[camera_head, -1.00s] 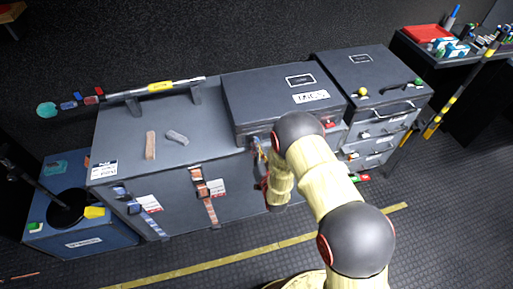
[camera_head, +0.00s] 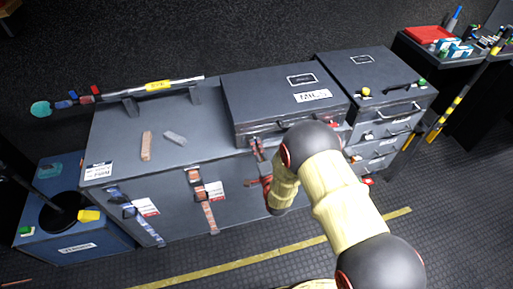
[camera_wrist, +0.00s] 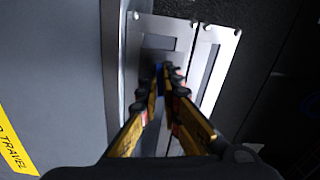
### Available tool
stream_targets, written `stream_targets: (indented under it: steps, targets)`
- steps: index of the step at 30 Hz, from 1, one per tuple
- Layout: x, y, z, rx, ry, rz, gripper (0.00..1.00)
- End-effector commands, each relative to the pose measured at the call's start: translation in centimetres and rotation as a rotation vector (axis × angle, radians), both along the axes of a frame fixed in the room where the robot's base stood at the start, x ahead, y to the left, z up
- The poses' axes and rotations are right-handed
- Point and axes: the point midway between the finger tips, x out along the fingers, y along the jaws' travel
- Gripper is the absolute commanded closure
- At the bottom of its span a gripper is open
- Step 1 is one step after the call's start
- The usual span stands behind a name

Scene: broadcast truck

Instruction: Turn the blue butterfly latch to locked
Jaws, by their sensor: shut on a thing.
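In the head view my arm covers most of the gripper at the front of the long grey case (camera_head: 225,165), below the MICS case (camera_head: 270,95).
A brown strap (camera_head: 207,208) and a blue strap (camera_head: 148,228) hang on the long case's front. Two small bars lie on its top. A drawer unit (camera_head: 375,75) stands at right, a blue bin (camera_head: 75,245) at left. Floor in front is open.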

Motion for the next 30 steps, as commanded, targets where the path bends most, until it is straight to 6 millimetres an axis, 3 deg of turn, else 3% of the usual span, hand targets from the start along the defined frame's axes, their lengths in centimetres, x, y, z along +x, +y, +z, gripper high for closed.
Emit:
stream_targets:
  steps: [12,28,30]
  targets:
    - [0.49,0.01,0.63,0.172,0.035,-0.003,1.00]
    - [0.51,-0.02,0.69,0.193,0.041,-0.003,1.00]
    - [0.51,-0.03,0.70,0.193,0.041,-0.003,0.91]
